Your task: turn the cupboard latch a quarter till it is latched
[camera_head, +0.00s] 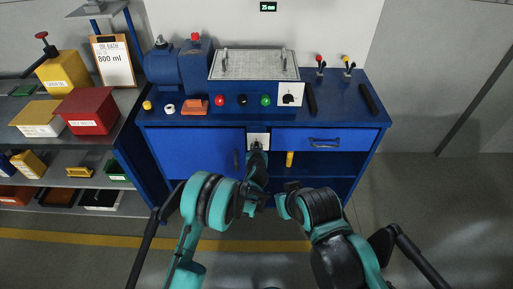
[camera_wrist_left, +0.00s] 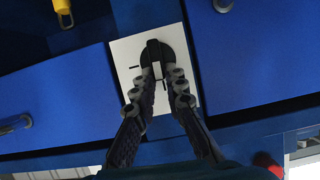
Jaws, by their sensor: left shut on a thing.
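The cupboard latch is a black turn knob (camera_wrist_left: 152,50) on a white plate (camera_wrist_left: 127,52) with small black marks. In the head view the plate (camera_head: 252,137) sits between the blue cupboard door (camera_head: 200,152) and the drawer. My left gripper (camera_wrist_left: 160,72) is shut on the latch knob, its two fingers on either side of it. In the head view my left gripper (camera_head: 256,150) hides most of the latch. The door looks closed. My right gripper (camera_head: 291,188) is low in front of the bench, apart from the latch; its fingers cannot be made out.
A shelf rack with bins (camera_head: 90,110) stands at left.

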